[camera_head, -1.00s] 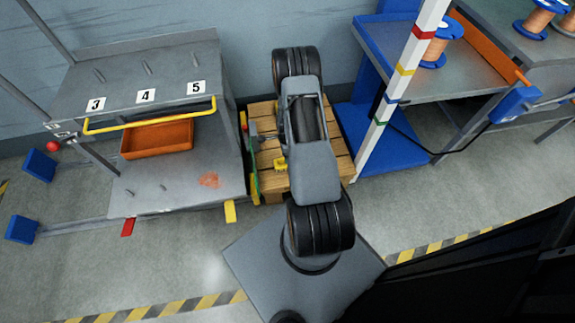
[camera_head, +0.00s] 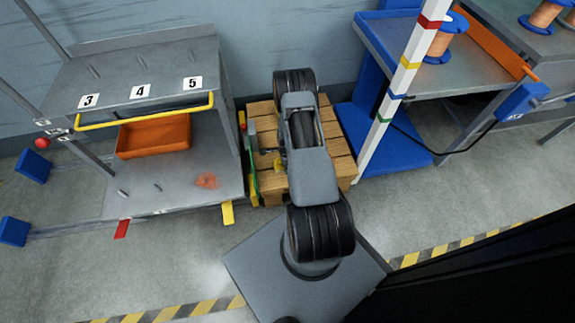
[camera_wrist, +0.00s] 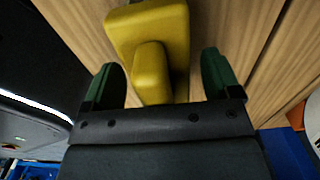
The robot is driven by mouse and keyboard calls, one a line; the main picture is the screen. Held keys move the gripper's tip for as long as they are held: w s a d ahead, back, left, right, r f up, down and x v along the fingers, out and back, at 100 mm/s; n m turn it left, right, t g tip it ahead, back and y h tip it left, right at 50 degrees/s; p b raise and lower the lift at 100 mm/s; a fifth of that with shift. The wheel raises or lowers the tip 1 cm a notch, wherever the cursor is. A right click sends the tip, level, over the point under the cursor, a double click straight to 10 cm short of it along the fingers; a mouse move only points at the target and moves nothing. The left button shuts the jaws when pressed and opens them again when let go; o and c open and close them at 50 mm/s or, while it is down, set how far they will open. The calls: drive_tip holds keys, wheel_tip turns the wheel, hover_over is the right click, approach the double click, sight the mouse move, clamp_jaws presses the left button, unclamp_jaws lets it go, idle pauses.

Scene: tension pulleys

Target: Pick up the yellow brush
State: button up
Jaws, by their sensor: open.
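The yellow brush (camera_wrist: 150,38) lies on the light wooden slats in the wrist view, with its block end at the top and its narrower handle-like part pointing down toward my gripper. My gripper (camera_wrist: 162,75) is open, with one green-tipped finger on each side of the narrower part. Gaps show between the fingers and the brush, and I see no contact. In the head view my arm covers most of this spot, and only a small patch of yellow shows beside it on the wooden crate (camera_head: 340,150).
A grey shelf unit (camera_head: 160,92) with a yellow rail and an orange tray (camera_head: 153,137) stands left of the crate. A striped pole (camera_head: 405,75) and a blue workbench (camera_head: 450,60) with copper spools stand right. Grey floor is open in front.

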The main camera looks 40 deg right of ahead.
drive_tip(key=c, duration=1.1)
drive_tip(key=shift+r, duration=0.15)
drive_tip(key=shift+r+p, duration=0.25)
drive_tip(key=shift+p, duration=0.05)
drive_tip(key=r+p, duration=0.2)
drive_tip(key=r, duration=0.1)
drive_tip(key=shift+s+a+r, duration=0.2)
drive_tip(key=shift+r, duration=0.1)
drive_tip(key=s+a+r+p, duration=0.1)
drive_tip(key=s+a+r, duration=0.2)
drive_tip(key=s+a+r+p, duration=0.2)
drive_tip(key=s, duration=0.1)
drive_tip(key=s+a+r+p, duration=0.2)
drive_tip(key=s+a+r, duration=0.1)
drive_tip(key=s, duration=0.1)
drive_tip(key=shift+s+a+r, duration=0.1)
drive_tip(key=shift+a+r, duration=0.2)
drive_tip(key=shift+a, duration=0.05)
